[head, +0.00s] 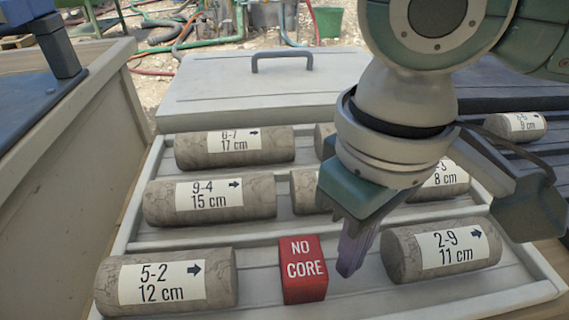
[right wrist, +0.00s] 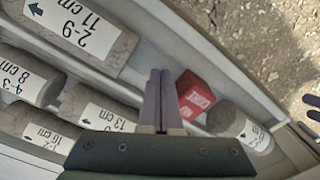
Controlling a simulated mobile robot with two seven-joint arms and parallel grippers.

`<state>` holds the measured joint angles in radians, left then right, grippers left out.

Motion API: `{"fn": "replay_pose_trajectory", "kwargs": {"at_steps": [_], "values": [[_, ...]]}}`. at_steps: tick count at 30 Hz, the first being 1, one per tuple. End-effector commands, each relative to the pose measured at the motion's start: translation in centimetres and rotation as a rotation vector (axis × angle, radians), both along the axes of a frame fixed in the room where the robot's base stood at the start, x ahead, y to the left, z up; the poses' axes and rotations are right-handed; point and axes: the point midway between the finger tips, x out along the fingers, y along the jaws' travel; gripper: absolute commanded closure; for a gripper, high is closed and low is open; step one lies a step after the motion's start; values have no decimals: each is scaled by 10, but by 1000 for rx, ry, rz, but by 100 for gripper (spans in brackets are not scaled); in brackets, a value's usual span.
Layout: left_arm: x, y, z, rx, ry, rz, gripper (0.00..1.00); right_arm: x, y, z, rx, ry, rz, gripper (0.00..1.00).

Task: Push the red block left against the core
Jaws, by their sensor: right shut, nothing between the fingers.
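The red block (head: 303,271), labelled "NO CORE", lies in the front row of the core tray (head: 255,308). A gap of tray floor separates it from the grey core 5-2 (head: 166,283) on its left. The grey core 2-9 (head: 441,250) lies farther right in the same row. My right gripper (head: 346,268) is shut and empty, pointing down just right of the red block; I cannot tell if it touches. The right wrist view shows the shut fingers (right wrist: 160,85) beside the red block (right wrist: 194,96), with core 5-2 (right wrist: 238,126) beyond. My left gripper is out of view.
Several labelled cores lie in the rows behind, including 9-4 (head: 210,199) and 6-7 (head: 235,147). A grey lid with a handle (head: 265,90) is behind the tray. A wooden-sided bench (head: 75,150) stands at left.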

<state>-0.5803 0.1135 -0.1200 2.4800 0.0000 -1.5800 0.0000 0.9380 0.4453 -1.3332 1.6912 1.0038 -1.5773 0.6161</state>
Motion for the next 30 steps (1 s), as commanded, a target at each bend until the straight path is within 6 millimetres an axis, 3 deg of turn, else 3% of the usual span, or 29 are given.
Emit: {"fn": "replay_pose_trajectory", "kwargs": {"at_steps": [30], "values": [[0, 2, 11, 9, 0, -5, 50, -2, 47, 0, 0, 0, 1, 100]]}}
